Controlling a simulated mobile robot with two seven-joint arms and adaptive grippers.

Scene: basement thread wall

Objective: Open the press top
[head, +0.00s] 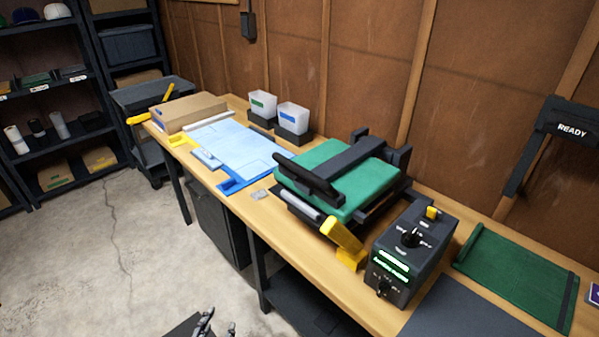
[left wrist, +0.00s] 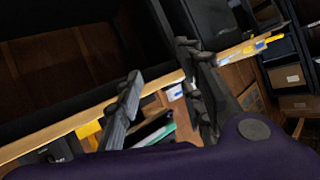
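The press (head: 340,180) stands on the wooden workbench, with a green top, a dark arm across it and a black handle (head: 310,178) along its front left edge. The top looks lowered onto the base; any gap beneath is too small to tell. A yellow lever (head: 341,234) sticks out at the front. My left gripper (head: 216,326) is at the bottom edge of the head view, low in front of the bench and well away from the press. In the left wrist view the left gripper's fingers (left wrist: 160,68) are apart with nothing between them. My right gripper is not in view.
A dark control box (head: 410,250) with knobs stands right of the press. Left of it lie blue cloth (head: 230,142), white bins (head: 292,117) and a cardboard box (head: 187,112). A green mat (head: 515,275) lies at the right. The concrete floor (head: 110,230) at left is clear.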

